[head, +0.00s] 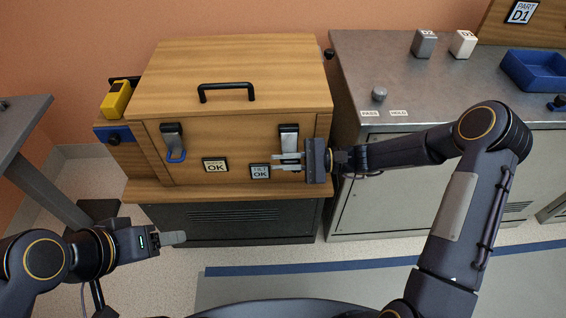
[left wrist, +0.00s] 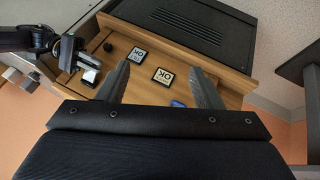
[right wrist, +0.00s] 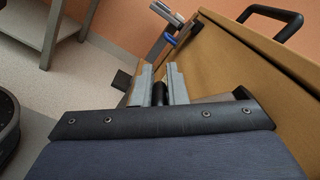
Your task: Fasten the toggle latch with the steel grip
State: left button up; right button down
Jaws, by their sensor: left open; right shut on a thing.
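The wooden case carries two toggle latches on its front. The right latch (head: 289,134) has a bright plate near the lid seam, and my right gripper (head: 288,164) is just below it. The fingers are shut on its grip, a dark cylindrical piece (right wrist: 158,93) between them in the right wrist view; the fingers hide most of it in the head view. The left latch (head: 171,132) has a blue loop grip (head: 176,155) that hangs down. My left gripper (head: 174,238) is open and empty, low in front of the case's left side.
The case has a black lid handle (head: 226,87) and two OK labels (head: 214,165) on its front. It stands on a dark cabinet (head: 230,222). A yellow block (head: 117,99) is at its left. A metal bench (head: 400,70) with a blue tray (head: 535,70) stands right.

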aim_at(291, 162)
dwell(0.3)
